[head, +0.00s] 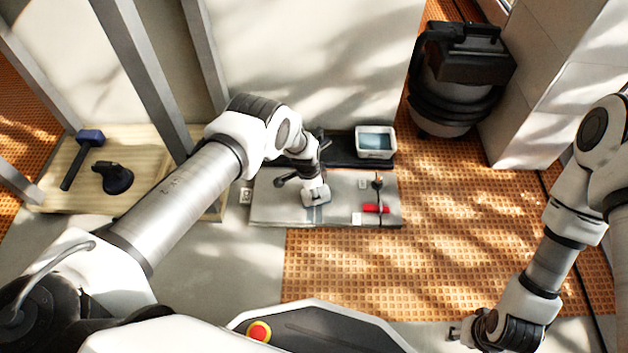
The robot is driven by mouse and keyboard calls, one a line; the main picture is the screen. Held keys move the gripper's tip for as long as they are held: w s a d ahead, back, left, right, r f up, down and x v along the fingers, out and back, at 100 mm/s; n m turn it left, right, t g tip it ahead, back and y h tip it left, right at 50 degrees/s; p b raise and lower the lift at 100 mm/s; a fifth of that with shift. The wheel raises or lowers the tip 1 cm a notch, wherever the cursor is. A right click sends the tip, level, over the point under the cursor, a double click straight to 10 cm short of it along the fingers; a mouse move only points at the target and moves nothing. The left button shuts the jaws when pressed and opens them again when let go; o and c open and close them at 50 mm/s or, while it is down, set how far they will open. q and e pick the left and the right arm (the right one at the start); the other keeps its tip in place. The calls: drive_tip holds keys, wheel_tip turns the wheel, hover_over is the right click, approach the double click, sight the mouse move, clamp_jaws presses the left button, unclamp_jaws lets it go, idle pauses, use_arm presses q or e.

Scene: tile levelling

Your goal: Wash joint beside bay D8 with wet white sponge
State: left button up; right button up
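My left gripper (309,180) is over the grey tile panel (275,207), pointing down. A whitish block, which looks like the white sponge (316,196), is at its fingertips, and the gripper appears shut on it. A darker bluish-grey strip (314,215) runs along the panel just in front of the block and looks wet. The finger edges are too small to make out well. Bay labels cannot be read. My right gripper (456,332) is low at the right, away from the panel, and its finger opening cannot be made out.
A white tub (376,154) with bluish water stands behind the panel. A red-handled tool (376,208) and a small white block (357,219) are on the panel's right part. A mallet (83,157) and black suction cup (113,178) lie on a board at left. A vacuum (455,85) stands behind.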

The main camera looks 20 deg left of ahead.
use_arm(q)
drive_tip(key=shift+s+d+f+p, duration=0.15)
drive_tip(key=shift+s+p, duration=0.35)
drive_tip(key=shift+s, duration=0.5)
drive_tip(key=shift+s+d+r+p, duration=0.15)
drive_tip(key=shift+s+d+p, duration=0.05)
drive_tip(key=shift+s+p, duration=0.35)
drive_tip(key=shift+s+d+r+p, duration=0.15)
drive_tip(key=shift+s+p, duration=0.25)
drive_tip(key=shift+p, duration=0.2)
drive_tip(key=shift+s+d+f+p, duration=0.15)
drive_tip(key=shift+s+d+p, duration=0.1)
drive_tip(key=shift+s+p, duration=0.55)
drive_tip(key=shift+s+d+r+p, duration=0.1)
drive_tip(key=shift+s+d+p, duration=0.05)
drive_tip(key=shift+s+p, duration=0.4)
drive_tip(key=shift+s+d+r+p, duration=0.1)
drive_tip(key=shift+s+p, duration=0.3)
drive_tip(key=shift+p, duration=0.1)
drive_tip(key=shift+s+d+f+p, duration=0.1)
drive_tip(key=shift+s+d+p, duration=0.1)
drive_tip(key=shift+s+p, duration=0.45)
drive_tip(key=shift+s+f, duration=0.1)
drive_tip(key=shift+f, duration=0.1)
